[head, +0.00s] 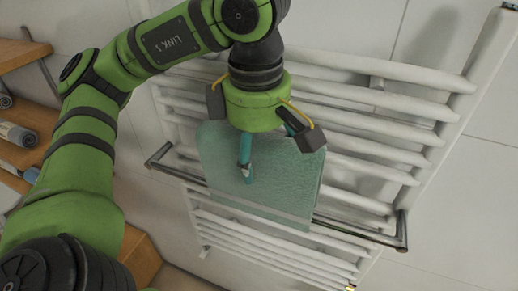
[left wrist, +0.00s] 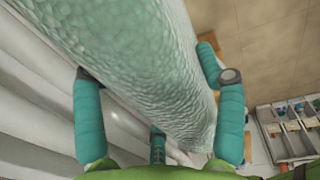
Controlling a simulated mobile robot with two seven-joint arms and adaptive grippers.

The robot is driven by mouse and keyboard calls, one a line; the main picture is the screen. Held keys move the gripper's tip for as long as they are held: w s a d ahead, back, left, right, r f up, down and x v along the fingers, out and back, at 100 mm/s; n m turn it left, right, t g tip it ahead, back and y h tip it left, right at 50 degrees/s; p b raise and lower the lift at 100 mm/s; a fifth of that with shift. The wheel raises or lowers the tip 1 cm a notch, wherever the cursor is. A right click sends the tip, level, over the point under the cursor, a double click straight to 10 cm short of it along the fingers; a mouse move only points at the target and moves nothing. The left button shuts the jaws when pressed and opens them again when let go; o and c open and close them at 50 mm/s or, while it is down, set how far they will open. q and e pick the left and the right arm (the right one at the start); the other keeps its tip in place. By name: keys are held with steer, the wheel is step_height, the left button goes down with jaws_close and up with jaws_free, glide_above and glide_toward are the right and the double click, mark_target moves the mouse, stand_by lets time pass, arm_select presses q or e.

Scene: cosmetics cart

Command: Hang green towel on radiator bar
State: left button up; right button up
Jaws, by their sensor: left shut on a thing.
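The green towel (head: 285,175) shows in the head view as a wide, pale green sheet in front of the white radiator (head: 365,120). My left gripper (head: 246,170) is shut on the towel from above, with one teal finger across its near face. In the left wrist view the towel (left wrist: 135,55) runs between the teal fingers of the gripper (left wrist: 155,85). The metal radiator bar (head: 360,232) shows on both sides of the towel, which overlaps its middle. I cannot tell whether the towel rests on the bar. My right gripper is not in view.
Wooden shelves (head: 22,55) with a rolled grey towel (head: 17,133) stand at the far left. The left wrist view shows a grey compartmented tray or cart (left wrist: 285,145) with small items at the right. The right side of the bar is clear.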

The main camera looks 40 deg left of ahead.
arm_select(q)
step_height(320, 180, down, 8)
steer(key=b, duration=0.7)
steer(key=shift+f, duration=0.1)
steer(key=shift+f+b, duration=2.1)
steer(key=shift+f, duration=0.05)
steer(key=o, duration=1.7)
steer(key=shift+o, duration=0.2)
steer(key=r, duration=0.8)
steer(key=s+r, duration=0.1)
steer(key=r, duration=0.3)
steer(key=shift+d, duration=0.2)
